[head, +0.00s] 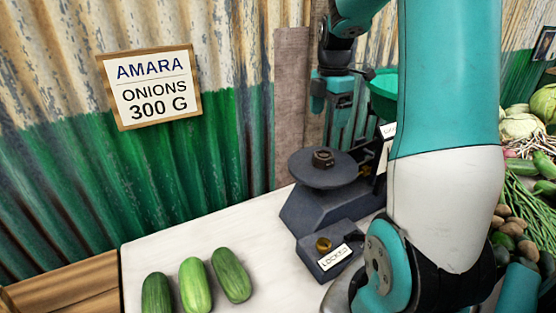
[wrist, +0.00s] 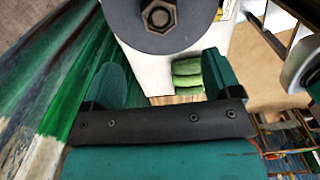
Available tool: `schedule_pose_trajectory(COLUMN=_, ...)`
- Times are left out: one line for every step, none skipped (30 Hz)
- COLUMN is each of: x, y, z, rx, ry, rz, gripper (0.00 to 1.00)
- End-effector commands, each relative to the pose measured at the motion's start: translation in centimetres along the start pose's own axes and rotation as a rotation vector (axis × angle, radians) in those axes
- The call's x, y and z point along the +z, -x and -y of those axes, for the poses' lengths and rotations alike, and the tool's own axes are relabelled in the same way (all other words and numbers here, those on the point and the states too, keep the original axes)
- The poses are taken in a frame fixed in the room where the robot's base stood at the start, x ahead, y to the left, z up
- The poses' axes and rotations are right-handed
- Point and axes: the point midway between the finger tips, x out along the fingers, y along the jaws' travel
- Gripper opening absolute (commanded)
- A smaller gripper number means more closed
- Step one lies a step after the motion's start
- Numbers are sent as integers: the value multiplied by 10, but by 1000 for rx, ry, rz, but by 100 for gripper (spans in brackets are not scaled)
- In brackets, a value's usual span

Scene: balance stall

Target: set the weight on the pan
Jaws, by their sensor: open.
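A dark hexagonal weight (head: 323,157) sits on the round dark pan (head: 305,174) of the balance, near its middle. In the wrist view the weight (wrist: 159,15) and the pan (wrist: 190,35) are at the top edge, partly cut off. My gripper (head: 332,104) is behind and above the pan, apart from the weight. In the wrist view my gripper (wrist: 165,78) has its two fingers spread wide with nothing held between them. The balance's dark base (head: 315,212) stands on the white counter.
A brass knob (head: 323,244) and a "LOCKED" label (head: 335,258) are on the balance's front. A green pan (head: 384,95) is partly behind my arm. Cucumbers (head: 195,286) lie at the counter's front. A sign (head: 152,88) reads "AMARA ONIONS 300 G". Corrugated wall is close behind.

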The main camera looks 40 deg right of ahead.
Motion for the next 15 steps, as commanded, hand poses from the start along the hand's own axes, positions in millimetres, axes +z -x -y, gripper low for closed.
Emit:
schedule_pose_trajectory(x=-6, y=1, z=0, rx=3, ry=-2, rz=-2, gripper=84)
schedule_pose_trajectory(x=-13, y=2, z=0, rx=7, ry=-10, rz=-4, gripper=84)
schedule_pose_trajectory(x=-26, y=3, z=0, rx=13, ry=-23, rz=-10, gripper=84)
schedule_pose_trajectory(x=-40, y=4, z=0, rx=19, ry=-37, rz=-16, gripper=84)
schedule_pose_trajectory(x=-56, y=6, z=2, rx=25, ry=-56, rz=-25, gripper=84)
schedule_pose_trajectory(x=-81, y=8, z=6, rx=35, ry=-87, rz=-40, gripper=84)
schedule_pose_trajectory(x=-102, y=9, z=11, rx=40, ry=-116, rz=-54, gripper=84)
schedule_pose_trajectory(x=-124, y=11, z=17, rx=44, ry=-146, rz=-71, gripper=84)
schedule_pose_trajectory(x=-155, y=12, z=28, rx=48, ry=-191, rz=-97, gripper=84)
schedule_pose_trajectory(x=-177, y=13, z=39, rx=46, ry=-226, rz=-119, gripper=84)
schedule_pose_trajectory(x=-198, y=14, z=51, rx=42, ry=-264, rz=-141, gripper=84)
schedule_pose_trajectory(x=-224, y=14, z=69, rx=30, ry=-313, rz=-170, gripper=84)
schedule_pose_trajectory(x=-242, y=15, z=84, rx=18, ry=-350, rz=-192, gripper=84)
schedule_pose_trajectory(x=-258, y=15, z=99, rx=3, ry=-387, rz=-212, gripper=84)
schedule_pose_trajectory(x=-277, y=15, z=120, rx=-20, ry=-435, rz=-237, gripper=84)
